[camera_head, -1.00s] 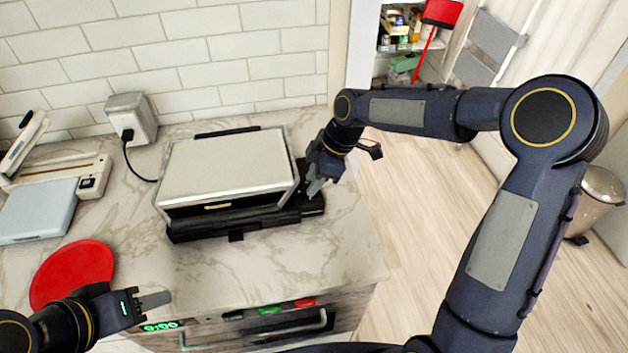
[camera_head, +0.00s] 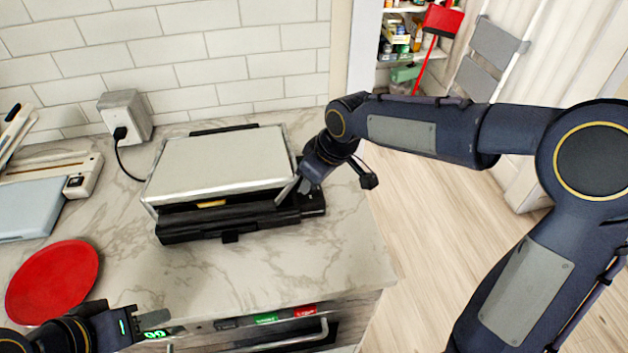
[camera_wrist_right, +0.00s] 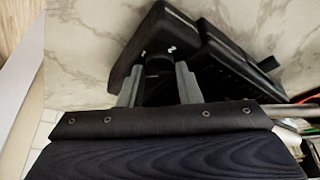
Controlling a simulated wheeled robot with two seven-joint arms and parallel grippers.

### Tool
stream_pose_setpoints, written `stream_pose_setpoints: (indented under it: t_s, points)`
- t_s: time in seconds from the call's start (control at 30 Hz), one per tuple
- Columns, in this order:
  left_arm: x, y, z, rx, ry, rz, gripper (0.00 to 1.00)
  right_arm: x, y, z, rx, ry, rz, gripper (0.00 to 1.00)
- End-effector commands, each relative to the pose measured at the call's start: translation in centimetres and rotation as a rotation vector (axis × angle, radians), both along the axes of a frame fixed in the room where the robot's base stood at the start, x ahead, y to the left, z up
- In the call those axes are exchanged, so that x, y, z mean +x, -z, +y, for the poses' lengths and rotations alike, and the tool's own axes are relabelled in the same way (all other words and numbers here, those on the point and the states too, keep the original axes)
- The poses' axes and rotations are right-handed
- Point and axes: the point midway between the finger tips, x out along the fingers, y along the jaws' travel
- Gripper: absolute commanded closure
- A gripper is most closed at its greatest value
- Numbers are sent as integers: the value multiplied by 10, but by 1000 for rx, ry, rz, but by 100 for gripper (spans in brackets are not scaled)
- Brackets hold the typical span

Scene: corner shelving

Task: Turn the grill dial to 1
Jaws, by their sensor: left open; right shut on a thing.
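The grill (camera_head: 222,165) stands on the marble counter with its silver lid lowered over a black base. At its right side, my right gripper (camera_head: 305,184) reaches down to the black control part. In the right wrist view, the two grey fingers of my right gripper (camera_wrist_right: 158,82) sit on either side of a small dark dial (camera_wrist_right: 158,64) and are shut on it. My left gripper (camera_head: 150,322) is open and empty near the counter's front edge, away from the grill.
A red plate (camera_head: 52,282) lies at the left, close to my left gripper. A white appliance (camera_head: 60,178) is behind it. A plugged-in cord (camera_head: 128,160) runs from the wall socket (camera_head: 124,116) towards the grill. The counter (camera_head: 250,270) before the grill is clear.

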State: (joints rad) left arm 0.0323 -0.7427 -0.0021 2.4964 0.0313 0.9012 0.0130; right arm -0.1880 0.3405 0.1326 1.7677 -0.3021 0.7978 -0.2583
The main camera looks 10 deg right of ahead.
Motion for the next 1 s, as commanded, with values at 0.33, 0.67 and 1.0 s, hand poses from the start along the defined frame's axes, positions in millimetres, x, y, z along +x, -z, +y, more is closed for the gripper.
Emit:
stream_pose_setpoints:
  t_s: [0.33,0.67,1.0]
  points:
    - [0,3,0,0,0,0,59,0,-1,0,-1,41,-2,92]
    - [0,2,0,0,0,0,59,0,-1,0,-1,40,-2,61]
    - [0,3,0,0,0,0,59,0,0,0,-1,39,-1,47]
